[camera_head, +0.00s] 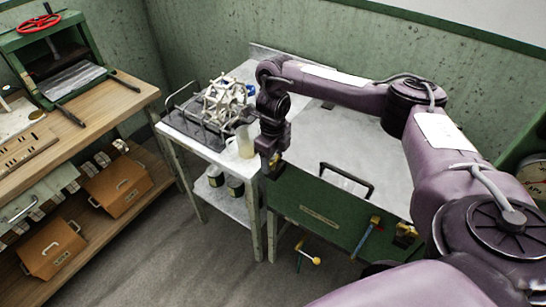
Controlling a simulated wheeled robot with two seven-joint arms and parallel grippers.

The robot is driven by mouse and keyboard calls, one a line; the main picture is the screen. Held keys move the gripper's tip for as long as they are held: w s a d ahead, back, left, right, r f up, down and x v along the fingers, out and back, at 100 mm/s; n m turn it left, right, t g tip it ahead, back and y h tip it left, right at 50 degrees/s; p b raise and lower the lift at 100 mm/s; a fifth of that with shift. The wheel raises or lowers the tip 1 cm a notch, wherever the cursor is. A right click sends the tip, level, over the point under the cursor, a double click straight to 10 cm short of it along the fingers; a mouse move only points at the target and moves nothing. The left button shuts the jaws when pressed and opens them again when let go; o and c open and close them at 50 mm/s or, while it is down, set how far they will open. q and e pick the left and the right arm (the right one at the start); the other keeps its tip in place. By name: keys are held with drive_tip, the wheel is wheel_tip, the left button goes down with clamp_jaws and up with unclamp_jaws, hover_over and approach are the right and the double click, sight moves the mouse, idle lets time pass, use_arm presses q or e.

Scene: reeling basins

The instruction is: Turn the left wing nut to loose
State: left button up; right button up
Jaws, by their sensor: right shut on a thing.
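My right arm reaches in from the right. Its gripper (272,167) points down at the left end of the green front panel (318,210) of a basin. The jaws are shut on the left wing nut, a small yellowish part at the panel's left top corner that is mostly hidden by the gripper. I cannot tell its angle. A similar yellow fitting (405,233) sits at the panel's right end. My left gripper is not in view.
A black handle (347,177) rises behind the panel. A blue lever with a yellow end (368,233) is on its front; a yellow knob (315,261) sticks out below. A white side table (205,150) holds a white lattice object (224,98) and a cream mug (245,141). Floor at left is clear.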

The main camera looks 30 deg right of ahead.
sight(273, 159)
drive_tip(key=shift+r, duration=0.1)
idle(0.3)
drive_tip(key=o, duration=1)
wheel_tip(273, 159, up, 8)
drive_tip(key=shift+f+p, duration=0.1)
drive_tip(key=shift+p, duration=1)
drive_tip(key=shift+f, duration=0.1)
